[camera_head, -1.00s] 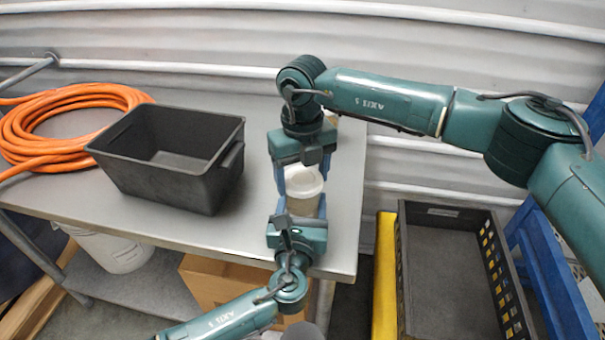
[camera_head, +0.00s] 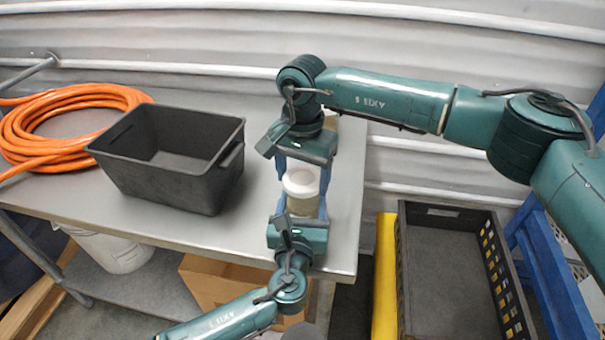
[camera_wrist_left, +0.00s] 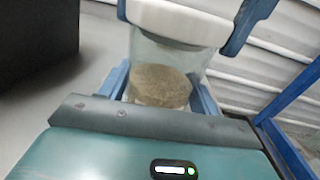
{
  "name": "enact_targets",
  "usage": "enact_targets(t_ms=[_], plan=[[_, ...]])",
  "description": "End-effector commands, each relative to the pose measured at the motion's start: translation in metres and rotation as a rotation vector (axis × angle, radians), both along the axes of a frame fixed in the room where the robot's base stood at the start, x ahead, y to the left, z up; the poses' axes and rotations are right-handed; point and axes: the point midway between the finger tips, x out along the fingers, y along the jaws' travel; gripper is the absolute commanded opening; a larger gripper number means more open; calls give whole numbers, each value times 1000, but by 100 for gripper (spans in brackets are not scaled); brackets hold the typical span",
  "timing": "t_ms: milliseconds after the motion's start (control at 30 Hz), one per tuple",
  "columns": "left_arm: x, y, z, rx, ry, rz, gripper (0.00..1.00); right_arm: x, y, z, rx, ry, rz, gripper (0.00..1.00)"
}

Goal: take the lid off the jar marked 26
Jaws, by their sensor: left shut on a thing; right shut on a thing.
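A clear jar (camera_head: 302,207) with beige contents stands near the right end of the table, with a white lid (camera_head: 300,182) on top. In the left wrist view the jar body (camera_wrist_left: 160,85) and the lid (camera_wrist_left: 180,20) show close up. No marking is readable. My left gripper (camera_head: 303,211) comes from the front and is shut on the jar's body. My right gripper (camera_head: 302,176) comes from behind and is shut on the lid, its blue fingers on either side. The lid sits on the jar's mouth; whether it is loose cannot be told.
A black bin (camera_head: 170,180) stands left of the jar on the grey table (camera_head: 345,215). An orange hose coil (camera_head: 50,130) lies at far left. A black crate (camera_head: 450,270) is at right, below the table. A corrugated wall is behind.

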Motion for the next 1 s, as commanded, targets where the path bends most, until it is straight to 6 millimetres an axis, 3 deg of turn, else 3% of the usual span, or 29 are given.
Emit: enact_targets(t_ms=[200,367,1000], plan=[[0,1,-1,2,2,1,0,0,0,1,0,0,454,42],[0,1,-1,2,2,1,0,-1,0,1,0,0,651,42],[0,1,-1,2,1,1,0,0,0,1,0,0,655,42]])
